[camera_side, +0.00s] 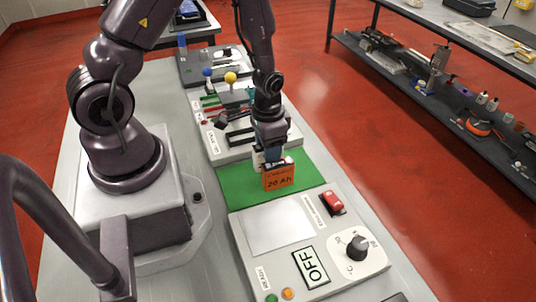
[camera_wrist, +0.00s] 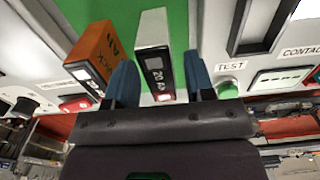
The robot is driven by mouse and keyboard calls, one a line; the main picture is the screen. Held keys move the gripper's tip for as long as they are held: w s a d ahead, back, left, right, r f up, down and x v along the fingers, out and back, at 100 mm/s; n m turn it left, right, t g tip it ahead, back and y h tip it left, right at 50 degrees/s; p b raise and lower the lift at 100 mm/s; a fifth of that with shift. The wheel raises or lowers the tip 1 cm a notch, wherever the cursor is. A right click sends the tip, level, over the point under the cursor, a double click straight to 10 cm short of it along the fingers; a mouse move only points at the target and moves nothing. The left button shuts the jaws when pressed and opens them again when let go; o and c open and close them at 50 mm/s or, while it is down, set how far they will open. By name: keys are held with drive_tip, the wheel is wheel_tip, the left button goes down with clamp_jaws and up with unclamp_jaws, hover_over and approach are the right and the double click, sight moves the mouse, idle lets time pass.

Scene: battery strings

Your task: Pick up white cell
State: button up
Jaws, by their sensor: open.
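The white cell (camera_wrist: 153,38) is a tall block with a dark label and a red and white lower end. In the wrist view it stands over the green mat between my gripper's (camera_wrist: 160,72) two blue fingers. The fingers are open, with a visible gap at the right finger; the left finger looks very close to the cell. In the side view my gripper (camera_side: 270,153) points down over the mat, and the white cell (camera_side: 258,160) is mostly hidden by the fingers and an orange cell.
The orange cell (camera_side: 278,179), marked 20 Ah, stands close beside the white one; it also shows in the wrist view (camera_wrist: 95,52). Both are on the green mat (camera_side: 234,190). A panel with a knob (camera_side: 357,247) and red switch (camera_side: 332,201) lies in front; another panel lies behind.

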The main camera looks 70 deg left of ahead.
drive_tip(key=c, duration=0.8)
drive_tip(key=shift+r, duration=2.5)
drive_tip(key=shift+c, duration=0.2)
